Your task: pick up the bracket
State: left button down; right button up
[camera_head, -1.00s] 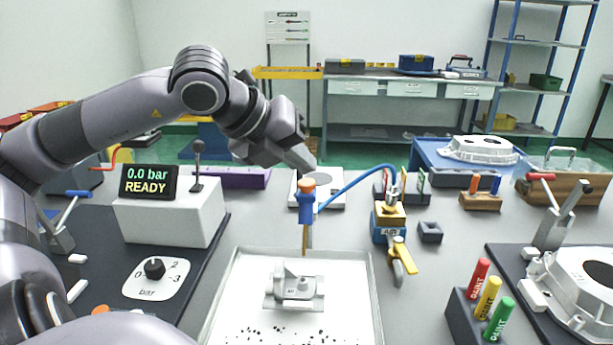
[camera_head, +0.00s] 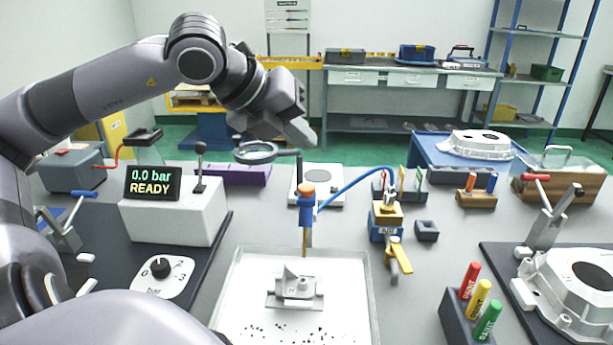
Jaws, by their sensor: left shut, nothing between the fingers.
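The bracket (camera_head: 296,288) is a small light-grey metal casting with an upright part on a flat base. It lies in a white tray (camera_head: 375,312) at the lower middle, with dark specks in front of it. My left gripper (camera_head: 309,136) is shut and empty. It is raised above the table, farther back than the bracket and clear of it. My right gripper is not in view.
A blue nozzle with an orange top (camera_head: 307,196) stands at the tray's far edge, its blue hose curving right. The pressure box (camera_head: 172,215) stands left. A paint marker holder (camera_head: 460,318) and a clamped casting (camera_head: 575,290) are right.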

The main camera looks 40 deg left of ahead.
aim_at(289, 285)
jog(key=k+l, duration=0.75)
jog(key=l, duration=0.25)
